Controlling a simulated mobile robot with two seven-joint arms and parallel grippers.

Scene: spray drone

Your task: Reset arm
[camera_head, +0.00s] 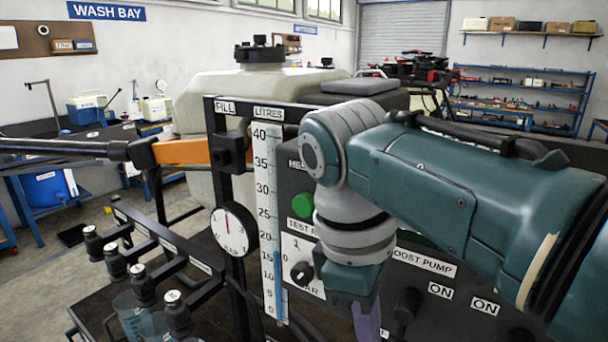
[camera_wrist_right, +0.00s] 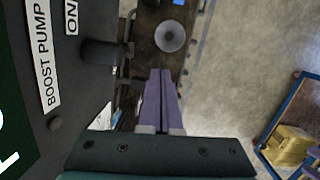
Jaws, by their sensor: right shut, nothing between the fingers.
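My right arm, teal and grey, reaches in from the right in the head view and bends down in front of the control panel (camera_head: 290,175). Its gripper (camera_head: 367,322) shows only as a purple piece at the bottom edge. In the right wrist view, the purple fingers of the right gripper (camera_wrist_right: 160,75) are shut together and empty. They point past the panel's boost pump side (camera_wrist_right: 65,75), with a black knob to the left of them. My left gripper is in neither view.
The panel carries a litre scale (camera_head: 268,200), a round dial (camera_head: 234,229) and a green button (camera_head: 303,205). Several spray nozzles (camera_head: 178,310) stand at lower left. A black boom with an orange section (camera_head: 182,152) crosses on the left. Open floor (camera_wrist_right: 245,60) lies right in the wrist view.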

